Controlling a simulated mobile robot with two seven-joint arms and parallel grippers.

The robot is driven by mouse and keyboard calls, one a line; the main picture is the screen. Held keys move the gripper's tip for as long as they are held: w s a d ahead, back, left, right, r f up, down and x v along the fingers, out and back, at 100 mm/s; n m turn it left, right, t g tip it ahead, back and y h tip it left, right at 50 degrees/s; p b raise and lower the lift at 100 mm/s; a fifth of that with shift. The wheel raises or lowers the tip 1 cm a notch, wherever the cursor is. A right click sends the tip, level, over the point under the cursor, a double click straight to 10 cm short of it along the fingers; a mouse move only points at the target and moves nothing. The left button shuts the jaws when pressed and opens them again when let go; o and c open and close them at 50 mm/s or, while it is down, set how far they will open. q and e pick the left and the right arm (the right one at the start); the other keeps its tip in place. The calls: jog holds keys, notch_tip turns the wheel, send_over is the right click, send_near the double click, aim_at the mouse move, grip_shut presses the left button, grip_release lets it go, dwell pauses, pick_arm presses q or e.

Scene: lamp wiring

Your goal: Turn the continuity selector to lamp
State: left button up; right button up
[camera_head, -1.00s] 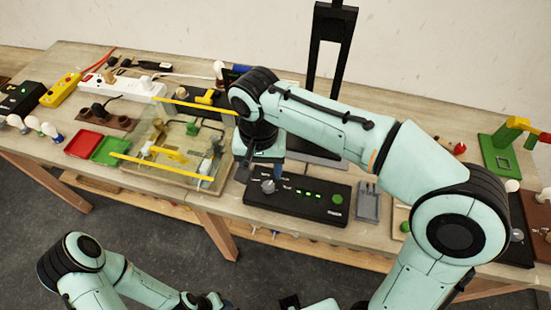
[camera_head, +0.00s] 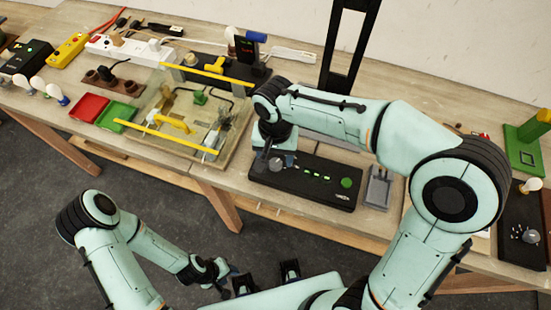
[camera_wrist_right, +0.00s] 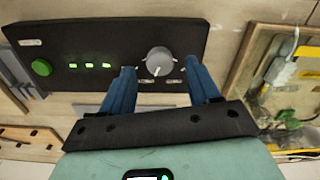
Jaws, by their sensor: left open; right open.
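The continuity selector is a round grey knob (camera_head: 276,164) on a black box (camera_head: 318,190) with lit green marks and a green button (camera_head: 346,183). In the right wrist view the knob (camera_wrist_right: 159,62) shows between the blue fingers of my right gripper (camera_wrist_right: 162,78). The fingers are open, one on each side, with gaps to the knob. In the head view my right gripper (camera_head: 277,156) is low at the knob. The labels are too small to read. My left gripper (camera_head: 230,272) is open, in front of the table, away from the box.
A clear tray-like fixture (camera_head: 236,150) with yellow bars stands left of the box. A grey holder (camera_head: 378,190) stands just right of it. Red (camera_head: 88,107) and green (camera_head: 112,117) trays, a white power strip (camera_head: 130,48) and bulbs are further left.

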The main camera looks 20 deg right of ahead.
jog(key=shift+f, duration=1.05)
jog(key=c, duration=1)
jog(key=shift+c, duration=0.2)
